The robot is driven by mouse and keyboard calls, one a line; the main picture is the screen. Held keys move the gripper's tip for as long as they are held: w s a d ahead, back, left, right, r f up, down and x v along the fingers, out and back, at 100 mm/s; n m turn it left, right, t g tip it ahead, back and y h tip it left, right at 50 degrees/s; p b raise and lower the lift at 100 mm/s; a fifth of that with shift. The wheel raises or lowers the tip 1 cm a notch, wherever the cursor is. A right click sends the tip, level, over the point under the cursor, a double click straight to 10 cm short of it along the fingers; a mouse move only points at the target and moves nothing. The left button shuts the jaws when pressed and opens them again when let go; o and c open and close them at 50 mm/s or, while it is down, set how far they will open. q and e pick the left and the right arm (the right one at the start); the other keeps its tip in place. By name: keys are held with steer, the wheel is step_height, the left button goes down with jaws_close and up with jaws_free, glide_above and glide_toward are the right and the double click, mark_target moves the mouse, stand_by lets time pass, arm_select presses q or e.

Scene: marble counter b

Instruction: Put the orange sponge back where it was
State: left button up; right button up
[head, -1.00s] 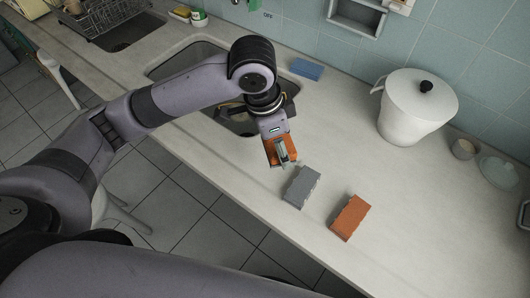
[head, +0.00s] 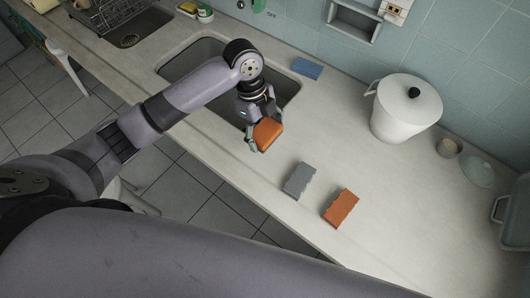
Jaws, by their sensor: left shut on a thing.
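My left gripper (head: 256,140) is shut on an orange sponge (head: 268,131) and holds it beside the sink's near right corner. Whether the sponge touches the counter I cannot tell. A blue sponge (head: 307,68) lies behind the sink, near the wall. My right gripper is not in view.
The sink (head: 196,56) is open under my left forearm. A white lidded pot (head: 403,112) stands at the back right, with a small cup (head: 448,148) and a pale green dish (head: 478,171) beyond. The counter between the pot and the grey sponge is clear.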

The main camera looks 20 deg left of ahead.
arm_select(q)
steer(key=p, duration=0.1)
glide_above(266, 161)
steer(key=f, duration=0.7)
steer(key=shift+w+a+f, duration=0.1)
steer(key=shift+a+f, duration=0.1)
steer(key=shift+f, duration=0.2)
steer(key=x, duration=0.2)
steer(key=a+x, duration=0.1)
steer(key=x, duration=0.1)
steer(key=shift+w+f+p, duration=0.15)
steer(key=shift+f+p, duration=0.15)
steer(key=shift+f, duration=0.25)
steer(key=shift+f, duration=0.3)
steer(key=o, duration=1.3)
steer(key=shift+w, duration=0.1)
steer(key=shift+r, duration=0.1)
